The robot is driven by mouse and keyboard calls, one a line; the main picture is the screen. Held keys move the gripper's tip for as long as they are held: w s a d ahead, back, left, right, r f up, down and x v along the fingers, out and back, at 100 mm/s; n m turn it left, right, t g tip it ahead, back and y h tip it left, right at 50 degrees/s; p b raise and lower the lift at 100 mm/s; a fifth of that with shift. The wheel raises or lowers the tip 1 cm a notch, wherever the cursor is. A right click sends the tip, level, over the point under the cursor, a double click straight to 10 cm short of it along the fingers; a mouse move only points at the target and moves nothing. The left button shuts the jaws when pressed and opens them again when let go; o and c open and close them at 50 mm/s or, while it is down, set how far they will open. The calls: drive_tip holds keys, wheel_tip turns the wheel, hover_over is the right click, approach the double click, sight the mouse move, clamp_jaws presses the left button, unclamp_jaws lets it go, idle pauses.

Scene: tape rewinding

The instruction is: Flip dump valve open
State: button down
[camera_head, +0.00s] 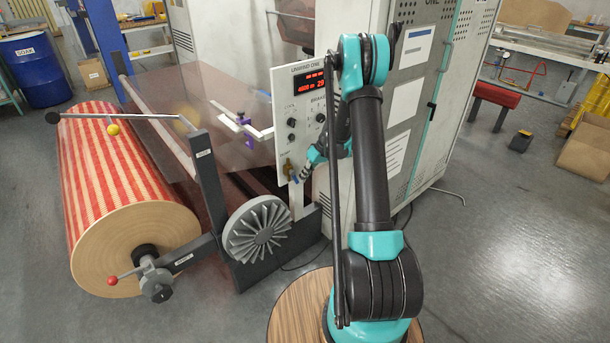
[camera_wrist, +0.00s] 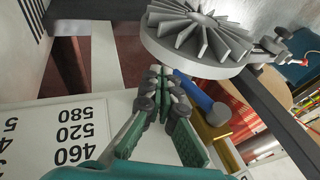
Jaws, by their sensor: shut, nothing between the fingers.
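The dump valve is a brass body (camera_wrist: 209,124) with a blue lever (camera_wrist: 194,92) on the panel. In the wrist view the lever slants up and left from the brass. In the head view the brass part (camera_head: 288,168) shows at the panel's lower left. My gripper (camera_wrist: 165,76) is shut and empty, its fingertips together just left of the lever. I cannot tell whether they touch it. In the head view my gripper (camera_head: 298,177) is beside the valve, and my arm hides part of the panel.
The UNWIND ONE panel (camera_head: 284,98) has a red display and knobs. A finned grey disc (camera_head: 257,230) stands below left of the valve; it also shows close above the fingertips in the wrist view (camera_wrist: 200,40). A red-striped roll (camera_head: 125,190) lies left. Open floor (camera_head: 490,240) is at right.

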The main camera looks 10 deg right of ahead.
drive_tip(key=shift+s+a+f, duration=0.1)
drive_tip(key=shift+a+f, duration=0.15)
drive_tip(key=shift+f, duration=0.05)
idle(0.6)
drive_tip(key=v, duration=1.2)
